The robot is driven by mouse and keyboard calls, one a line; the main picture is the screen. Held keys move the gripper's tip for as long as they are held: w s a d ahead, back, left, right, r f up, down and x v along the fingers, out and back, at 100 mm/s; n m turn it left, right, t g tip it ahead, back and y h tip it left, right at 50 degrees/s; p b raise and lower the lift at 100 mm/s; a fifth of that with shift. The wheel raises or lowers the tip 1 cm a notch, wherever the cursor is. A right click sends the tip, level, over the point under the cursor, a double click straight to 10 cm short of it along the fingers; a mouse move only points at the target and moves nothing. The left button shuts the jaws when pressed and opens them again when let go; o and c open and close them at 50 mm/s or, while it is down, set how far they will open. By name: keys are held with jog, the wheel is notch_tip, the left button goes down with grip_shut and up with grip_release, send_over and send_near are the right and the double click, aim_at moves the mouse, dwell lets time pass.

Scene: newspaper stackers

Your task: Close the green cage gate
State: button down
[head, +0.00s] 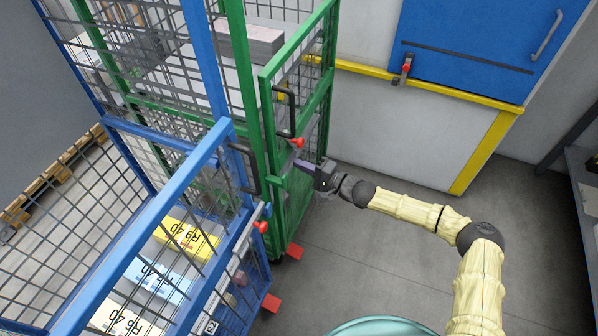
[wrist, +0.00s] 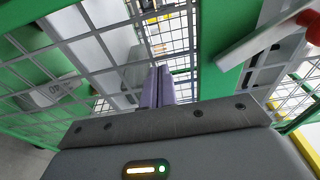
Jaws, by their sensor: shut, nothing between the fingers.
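The green cage gate (head: 268,120) is a mesh panel in a green frame, with a black handle (head: 291,112) and a red latch knob (head: 297,142). Its free edge stands close to the green cage post (head: 246,70); I cannot tell whether a gap is left. My gripper (head: 309,165) is shut and empty, just below and right of the red knob, close to the gate's frame. In the wrist view, the purple fingers (wrist: 157,88) are together in front of green-framed mesh. A grey latch plate (wrist: 262,38) with the red knob (wrist: 309,18) is at upper right. Contact is unclear.
Stacked paper (head: 250,42) lies inside the green cage. A blue wall panel (head: 480,40) is behind. The floor (head: 365,250) right of the cages is clear.

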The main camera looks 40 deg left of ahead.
jog(key=shift+s+a+r, duration=0.25)
jog(key=shift+a+r, duration=0.35)
jog(key=shift+r, duration=0.05)
jog(key=shift+d, duration=0.1)
jog(key=w+d+f, duration=0.1)
jog(key=d, duration=1.7)
jog(key=shift+d+f, duration=0.15)
jog(key=shift+d, duration=0.05)
jog(key=shift+w, duration=0.1)
